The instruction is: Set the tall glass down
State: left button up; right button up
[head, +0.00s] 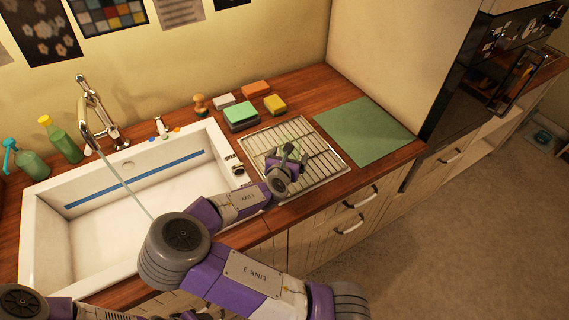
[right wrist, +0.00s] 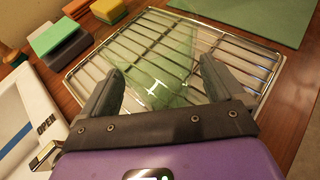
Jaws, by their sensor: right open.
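The tall glass (right wrist: 166,72) is clear and greenish. In the right wrist view it is over the wire drying rack (right wrist: 130,50), between the two spread fingers of my right gripper (right wrist: 163,72). The fingers look apart from its sides. I cannot tell whether the glass is fully upright or where its base meets the rack. In the head view my right gripper (head: 291,158) is low over the rack (head: 325,165), and the glass is mostly hidden there. My left gripper is out of view.
A white sink (head: 45,235) with running water lies left of the rack. Sponges (head: 275,104) and a wooden-handled brush (head: 200,104) stand behind it. A green mat (head: 365,132) on the right is bare. Green bottles (head: 60,140) stand at far left.

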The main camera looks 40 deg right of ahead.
jog(key=p+v, duration=0.2)
jog(key=v, duration=0.9)
jog(key=shift+a, duration=0.2)
jog(key=shift+s, duration=0.15)
